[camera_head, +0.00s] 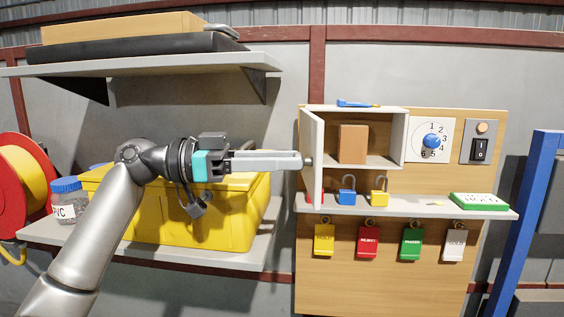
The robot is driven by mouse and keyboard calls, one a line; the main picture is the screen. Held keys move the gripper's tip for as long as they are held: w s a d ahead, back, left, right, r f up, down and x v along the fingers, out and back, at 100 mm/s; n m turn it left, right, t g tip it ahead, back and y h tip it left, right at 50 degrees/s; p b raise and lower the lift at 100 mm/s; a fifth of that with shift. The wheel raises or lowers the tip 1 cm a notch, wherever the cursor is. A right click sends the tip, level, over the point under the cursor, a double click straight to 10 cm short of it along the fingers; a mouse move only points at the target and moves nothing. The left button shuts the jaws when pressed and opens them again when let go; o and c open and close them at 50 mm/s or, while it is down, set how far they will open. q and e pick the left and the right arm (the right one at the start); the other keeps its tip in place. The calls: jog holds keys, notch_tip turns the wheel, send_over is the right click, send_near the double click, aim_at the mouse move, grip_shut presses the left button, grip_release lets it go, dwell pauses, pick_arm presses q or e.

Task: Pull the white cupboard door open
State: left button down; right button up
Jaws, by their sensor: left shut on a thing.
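The white cupboard (404,137) is mounted on the wooden board. Its white door (318,185) is hinged at the left and stands wide open, swung out toward me, so I see it nearly edge-on. My left gripper (297,161) comes in from the left and is shut on the door's small dark knob (309,161). The fingers hide part of the knob. A brown block (353,144) stands inside the open cupboard. My right gripper is not in view.
Below the cupboard, a ledge (420,206) holds blue (346,196) and yellow (379,196) padlocks and a green-white box (479,201). Coloured tags hang beneath. A yellow crate (205,225) stands under my left arm. A blue post (536,205) stands at right.

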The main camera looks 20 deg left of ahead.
pick_arm(q)
jog(key=c, duration=0.6)
grip_release()
jog(key=b+v, duration=0.2)
jog(key=v, duration=1.3)
jog(key=shift+s, duration=0.1)
